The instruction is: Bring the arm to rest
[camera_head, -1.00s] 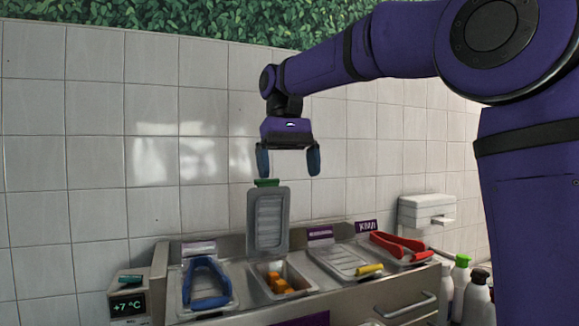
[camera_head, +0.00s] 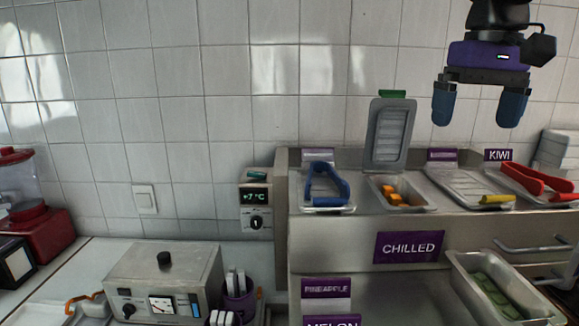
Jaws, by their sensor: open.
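My gripper (camera_head: 480,107) hangs at the upper right of the head view, pointing down. Its two blue fingers are apart and nothing is between them. It is above the topping counter, in front of the tiled wall. Below and to its left, a grey lid (camera_head: 389,135) with a green handle stands upright behind an open container (camera_head: 413,207) with orange pieces in it. The gripper is clear of the lid and of the counter. Most of my arm is out of the picture.
Blue tongs (camera_head: 327,184) and red tongs (camera_head: 537,180) lie on closed containers. A yellow-handled lid (camera_head: 470,186) lies between. A tray of green pieces (camera_head: 497,297) is at the lower right. A metal appliance (camera_head: 163,280) and a red blender (camera_head: 35,222) stand left. The wall switch (camera_head: 144,198) is clear.

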